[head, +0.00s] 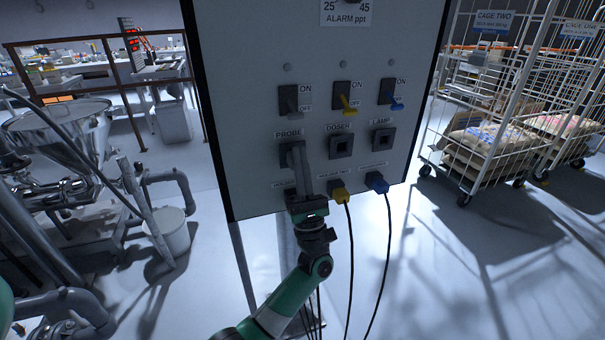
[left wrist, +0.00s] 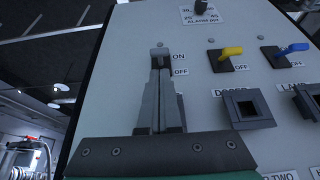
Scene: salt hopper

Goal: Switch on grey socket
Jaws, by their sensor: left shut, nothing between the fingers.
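The upright panel (head: 230,120) carries a row of grey, yellow and blue switches with ON and OFF labels. The grey switch (head: 289,99) is at the left, above the PROBE socket (head: 287,160), with its lever pointing down. My left gripper (head: 297,147) is shut and empty, pointing up in front of the PROBE socket and covering part of it. In the left wrist view, the grey lever (left wrist: 159,51) shows just beyond the shut fingertips (left wrist: 160,70); I cannot tell whether they touch. Whether a plug sits in the PROBE socket is hidden. My right gripper is not in view.
The yellow switch (head: 348,105) and blue switch (head: 395,102) sit to the right. The DOSER socket (head: 340,146) and LAMP socket (head: 383,139) look empty. A yellow plug (head: 339,194) and blue plug (head: 376,184) with hanging cables sit below them.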

